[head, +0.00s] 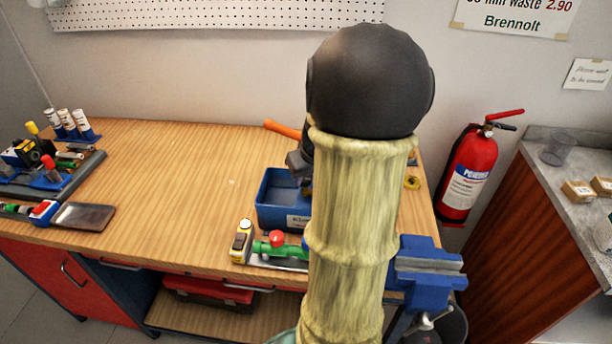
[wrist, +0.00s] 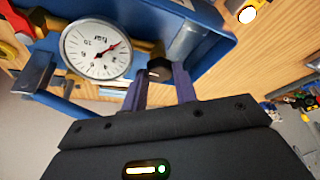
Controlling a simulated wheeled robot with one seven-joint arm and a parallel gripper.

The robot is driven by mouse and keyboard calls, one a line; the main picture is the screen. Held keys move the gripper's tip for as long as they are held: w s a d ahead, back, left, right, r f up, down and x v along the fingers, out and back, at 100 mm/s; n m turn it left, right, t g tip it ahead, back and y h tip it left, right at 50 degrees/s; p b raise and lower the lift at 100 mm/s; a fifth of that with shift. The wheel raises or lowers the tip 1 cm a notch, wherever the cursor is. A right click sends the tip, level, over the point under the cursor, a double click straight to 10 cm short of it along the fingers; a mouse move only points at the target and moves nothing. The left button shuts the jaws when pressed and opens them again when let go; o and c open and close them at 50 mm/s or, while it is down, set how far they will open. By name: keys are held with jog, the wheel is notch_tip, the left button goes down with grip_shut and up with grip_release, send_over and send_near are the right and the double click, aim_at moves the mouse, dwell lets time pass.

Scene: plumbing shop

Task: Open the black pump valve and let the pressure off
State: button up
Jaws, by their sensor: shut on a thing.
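The blue pump tank (head: 270,215) stands on the workbench in the head view, partly hidden behind my arm. An orange handle (head: 283,130) shows behind it. In the wrist view I see the blue tank wall (wrist: 215,40), a round white gauge (wrist: 97,50) with a red needle off to one side, and brass fittings beside it. The small black valve knob (wrist: 158,67) sits next to the gauge. My gripper (wrist: 161,80) has its two purple fingers at the knob's sides, shut on it. In the head view my arm hides the gripper and valve.
A blue vise (head: 430,270) is at the right bench edge. The bench's left middle (head: 190,180) is clear. A fire extinguisher (head: 470,170) hangs at right.

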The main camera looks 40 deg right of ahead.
jog(key=o, duration=0.7)
jog(key=v, duration=1.7)
jog(key=shift+r, duration=0.2)
jog(key=a+f+n+p, duration=0.1)
jog(key=a+f, duration=0.4)
jog(key=a, duration=0.3)
jog(key=a+f+n+g+p, duration=0.1)
jog(key=a+f+p, duration=0.1)
jog(key=a+f, duration=0.3)
jog(key=a+f+y+p, duration=0.1)
jog(key=a+f, duration=0.5)
jog(key=a, duration=0.5)
jog(key=shift+w+a+n+g, duration=0.25)
jog(key=shift+a+n+g, duration=0.15)
